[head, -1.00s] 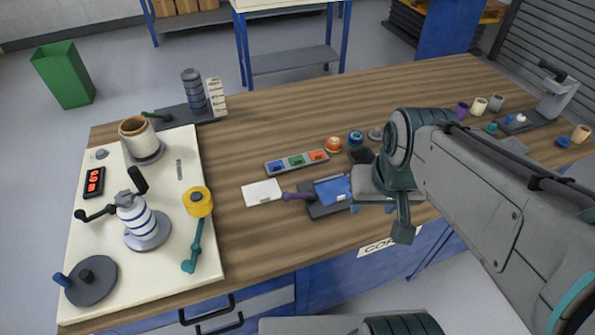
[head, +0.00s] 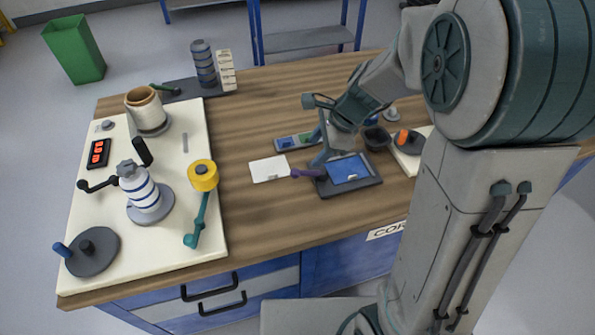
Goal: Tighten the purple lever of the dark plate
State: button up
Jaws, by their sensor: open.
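The dark plate (head: 372,184) lies on the wooden table near its front edge, with a blue panel (head: 348,170) on top. The purple lever (head: 305,173) sticks out from the plate's left side, towards a white card. My gripper (head: 317,150) is over the table at the plate's back left, pointing down just behind the lever. It is open and appears empty. Whether a finger touches the lever or plate cannot be told. Part of the plate's back left edge is hidden by the gripper.
A white card (head: 269,169) lies left of the lever. A dark cup (head: 376,138) stands behind right. The cream board (head: 120,260) with several devices fills the left.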

aim_at(298, 170)
jog(key=b+x, duration=0.2)
jog(key=x, duration=1.1)
